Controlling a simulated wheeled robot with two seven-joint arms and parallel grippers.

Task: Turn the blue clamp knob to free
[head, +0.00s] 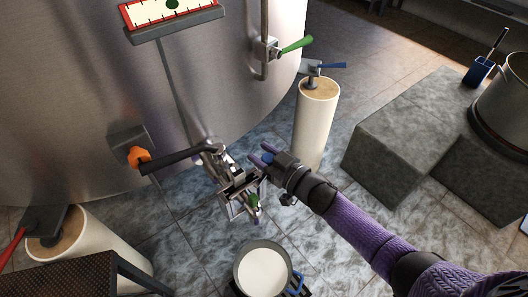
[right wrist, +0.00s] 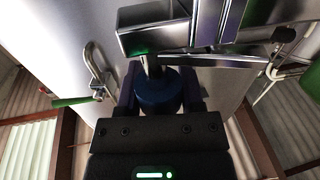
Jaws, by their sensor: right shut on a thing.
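The blue clamp knob (right wrist: 156,92) sits between the two purple fingers of my right gripper (right wrist: 158,88) in the right wrist view. It is on a short stem under a shiny metal clamp body (right wrist: 190,40). In the head view only a little blue of the knob shows between the fingers of my right gripper (head: 262,156). That gripper is shut on the knob, at the right side of the metal clamp and valve assembly (head: 238,185) at the foot of the tank. The knob's turn angle cannot be told. My left gripper is not in view.
The steel tank (head: 220,70) fills the upper left. A black lever (head: 180,157) and a green handle (head: 254,201) are close to the clamp. A bucket of white liquid (head: 262,272) stands below. A cream cylinder (head: 316,120) and stone blocks (head: 395,150) stand to the right.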

